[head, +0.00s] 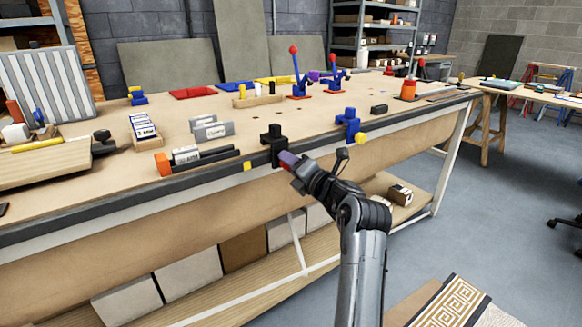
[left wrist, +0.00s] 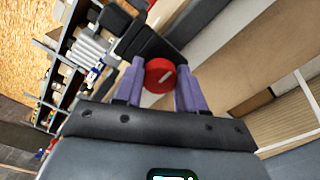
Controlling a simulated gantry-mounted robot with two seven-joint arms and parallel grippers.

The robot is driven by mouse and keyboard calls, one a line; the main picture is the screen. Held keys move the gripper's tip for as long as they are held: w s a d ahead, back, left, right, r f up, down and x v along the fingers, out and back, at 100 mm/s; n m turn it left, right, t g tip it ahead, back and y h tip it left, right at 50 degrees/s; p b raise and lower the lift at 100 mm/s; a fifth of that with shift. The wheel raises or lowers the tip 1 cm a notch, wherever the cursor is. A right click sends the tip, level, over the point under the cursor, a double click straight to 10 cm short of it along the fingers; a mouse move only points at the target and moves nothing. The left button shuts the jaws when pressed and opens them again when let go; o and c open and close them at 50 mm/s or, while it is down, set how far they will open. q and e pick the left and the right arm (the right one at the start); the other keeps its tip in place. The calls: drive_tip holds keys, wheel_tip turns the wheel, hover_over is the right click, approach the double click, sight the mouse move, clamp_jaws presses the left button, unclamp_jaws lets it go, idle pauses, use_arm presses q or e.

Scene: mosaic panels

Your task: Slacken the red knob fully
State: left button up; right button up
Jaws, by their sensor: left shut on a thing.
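The red knob (left wrist: 158,76) is round, with a pale line on its face, and shows in the left wrist view between two purple fingers. My left gripper (left wrist: 157,88) is shut on it, one finger at each side. In the head view my left gripper (head: 290,161) is at the front edge of the workbench, against a black fixture (head: 272,146). There the knob is mostly hidden by the fingers. The black fixture also shows behind the knob in the left wrist view (left wrist: 150,42). My right gripper is in neither view.
The wooden workbench (head: 200,120) has a dark front edge. A blue clamp (head: 348,124) with a yellow knob (head: 361,138) stands right of my gripper.

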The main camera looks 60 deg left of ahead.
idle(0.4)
use_arm(q)
drive_tip(key=o, duration=1.1)
drive_tip(key=shift+c, duration=0.2)
drive_tip(key=d+p, duration=0.3)
drive_tip(key=d, duration=0.7)
drive_tip(key=shift+w+d, duration=0.35)
drive_tip(key=shift+d, duration=0.05)
drive_tip(key=shift+a, duration=0.1)
